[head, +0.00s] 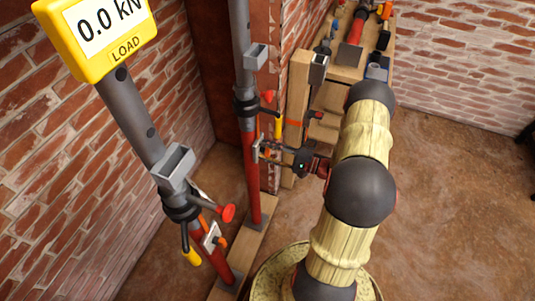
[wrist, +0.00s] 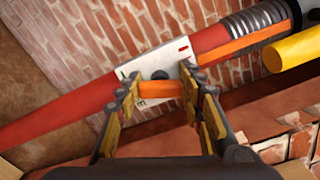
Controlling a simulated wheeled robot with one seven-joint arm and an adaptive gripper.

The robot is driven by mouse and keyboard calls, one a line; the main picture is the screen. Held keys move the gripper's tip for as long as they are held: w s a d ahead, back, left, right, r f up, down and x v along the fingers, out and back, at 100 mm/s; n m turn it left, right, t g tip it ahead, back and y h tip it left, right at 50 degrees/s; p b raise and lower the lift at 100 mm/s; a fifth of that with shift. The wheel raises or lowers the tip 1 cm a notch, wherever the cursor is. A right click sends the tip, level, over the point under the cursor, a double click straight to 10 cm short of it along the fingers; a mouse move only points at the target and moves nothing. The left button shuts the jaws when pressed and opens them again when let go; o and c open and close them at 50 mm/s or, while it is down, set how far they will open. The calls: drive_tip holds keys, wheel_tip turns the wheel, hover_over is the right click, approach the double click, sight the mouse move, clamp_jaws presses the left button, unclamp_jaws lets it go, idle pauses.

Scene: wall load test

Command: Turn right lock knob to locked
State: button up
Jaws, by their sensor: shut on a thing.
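The right prop (head: 250,165) is a grey tube over a red tube standing near the brick wall. In the wrist view its red tube (wrist: 60,118) runs diagonally, with a white marked plate (wrist: 177,66) on it. The right lock knob (wrist: 156,90) is an orange bar in front of that plate, beneath a dark round boss. My gripper (wrist: 160,83) has its two padded fingers on either side of the knob and is shut on it. In the head view my gripper (head: 268,149) reaches the prop from the right, and the knob is too small to make out.
The left prop (head: 135,120) carries a yellow load display (head: 98,35) reading 0.0 kN, a red knob (head: 228,213) and its own white plate (head: 211,237). A wooden bench (head: 345,70) with tools stands behind. A yellow handle (wrist: 293,50) is close right of my fingers.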

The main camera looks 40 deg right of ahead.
drive_tip(key=shift+f+n+b, duration=0.2)
drive_tip(key=shift+n+b, duration=1.1)
drive_tip(key=shift+n, duration=0.9)
drive_tip(key=shift+a, duration=0.1)
drive_tip(key=o, duration=1.2)
drive_tip(key=v, duration=1.2)
